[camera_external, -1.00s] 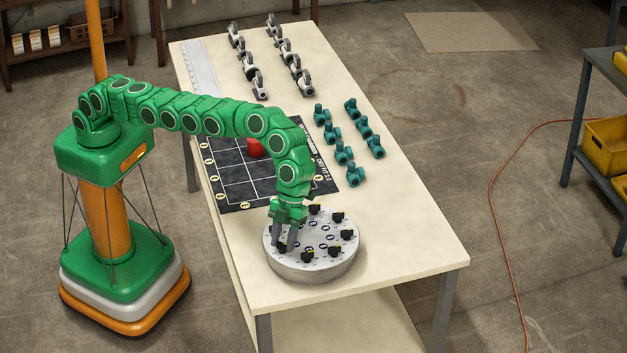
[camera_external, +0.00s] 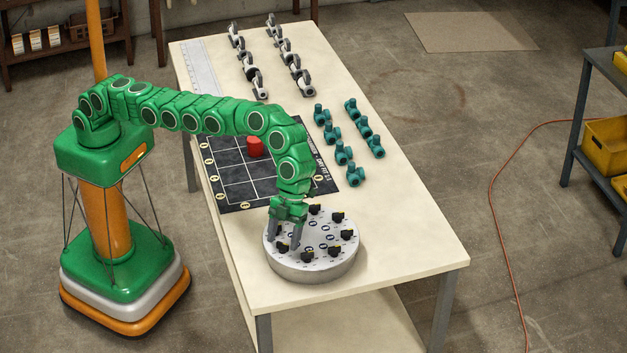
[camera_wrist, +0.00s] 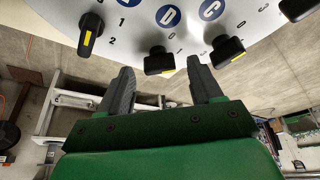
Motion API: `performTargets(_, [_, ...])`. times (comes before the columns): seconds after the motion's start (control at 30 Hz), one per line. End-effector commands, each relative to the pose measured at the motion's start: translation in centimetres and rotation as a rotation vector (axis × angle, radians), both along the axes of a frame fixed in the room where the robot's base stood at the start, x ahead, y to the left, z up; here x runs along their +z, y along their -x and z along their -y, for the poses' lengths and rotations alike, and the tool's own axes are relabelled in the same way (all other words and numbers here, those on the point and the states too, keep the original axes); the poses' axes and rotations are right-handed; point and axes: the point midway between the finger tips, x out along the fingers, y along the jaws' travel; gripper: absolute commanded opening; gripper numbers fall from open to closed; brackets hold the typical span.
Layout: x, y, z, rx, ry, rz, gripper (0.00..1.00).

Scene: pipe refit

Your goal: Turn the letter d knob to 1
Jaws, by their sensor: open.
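The round grey dial plate (camera_external: 300,270) sits at the near end of the table and carries several black knobs. In the wrist view the letter D label (camera_wrist: 168,16) is a white letter on a blue disc. The black D knob (camera_wrist: 158,61) with a yellow mark is below it. My gripper (camera_wrist: 162,76) is open, its two fingers apart on either side of the D knob in that view, with nothing held. In the external view my gripper (camera_external: 284,243) is low at the plate's left edge, around a black knob (camera_external: 281,246). Contact cannot be told.
The C knob (camera_wrist: 226,50) is close to the right finger in the wrist view. Another knob (camera_wrist: 90,33) is at the upper left, beside numbers 1 and 2. A black grid mat (camera_external: 235,190) with a red piece (camera_external: 255,146) and teal fittings (camera_external: 344,154) lie farther back.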

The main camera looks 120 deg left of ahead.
Motion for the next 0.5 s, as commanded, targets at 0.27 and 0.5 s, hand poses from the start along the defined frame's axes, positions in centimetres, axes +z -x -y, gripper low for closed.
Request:
performTargets(0.27, [1.4,0.0,-0.7,0.001,0.0,0.0,0.65])
performTargets(0.5, [2.1,0.0,-1.4,0.002,0.001,0.001,0.65])
